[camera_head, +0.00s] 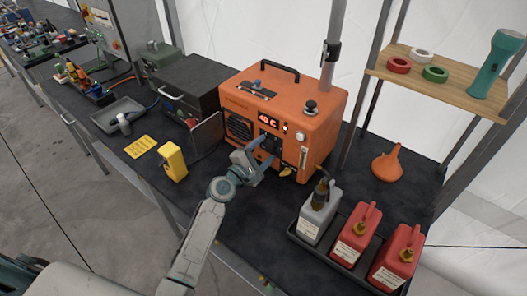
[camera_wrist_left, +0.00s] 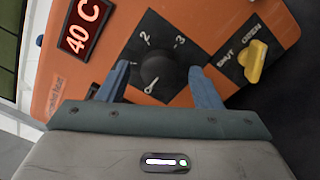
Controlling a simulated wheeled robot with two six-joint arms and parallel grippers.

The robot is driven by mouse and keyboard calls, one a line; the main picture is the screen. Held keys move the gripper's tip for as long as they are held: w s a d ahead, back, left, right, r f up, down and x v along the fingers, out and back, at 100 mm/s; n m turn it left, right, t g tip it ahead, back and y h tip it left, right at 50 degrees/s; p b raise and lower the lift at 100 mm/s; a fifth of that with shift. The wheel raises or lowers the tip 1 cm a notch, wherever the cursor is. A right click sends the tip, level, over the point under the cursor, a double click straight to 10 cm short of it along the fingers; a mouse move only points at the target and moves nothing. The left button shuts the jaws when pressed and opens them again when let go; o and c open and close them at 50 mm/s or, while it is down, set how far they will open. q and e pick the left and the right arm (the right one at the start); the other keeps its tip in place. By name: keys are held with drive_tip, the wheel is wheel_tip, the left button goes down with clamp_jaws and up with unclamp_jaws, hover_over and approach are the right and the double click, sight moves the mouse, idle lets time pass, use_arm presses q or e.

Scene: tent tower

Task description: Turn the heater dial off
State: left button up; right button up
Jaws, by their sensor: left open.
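The orange heater (camera_head: 325,130) stands on the dark bench, its red display (camera_head: 268,119) reading 40 C. In the left wrist view the black round dial (camera_wrist_left: 157,68) sits on a dark square panel (camera_wrist_left: 193,55) with white 2 and 3 above it. A white mark shows at the dial's lower left edge. My left gripper (camera_head: 260,161) is at the heater's front; in the wrist view its blue fingers (camera_wrist_left: 163,85) are open, one on each side of the dial. I cannot tell whether they touch it. My right gripper is not in view.
A yellow valve handle (camera_wrist_left: 254,60) beside a SHUT/OPEN label is right of the dial. A grey can (camera_head: 318,215) and red cans (camera_head: 357,232) stand in a tray at right. An orange funnel (camera_head: 387,165) and a yellow device (camera_head: 172,162) are on the bench.

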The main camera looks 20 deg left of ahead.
use_arm(q)
drive_tip(key=b+v, duration=0.1)
drive_tip(key=v, duration=0.9)
drive_tip(key=shift+s+b, duration=0.3)
drive_tip(key=shift+b, duration=0.1)
drive_tip(key=shift+a, duration=0.15)
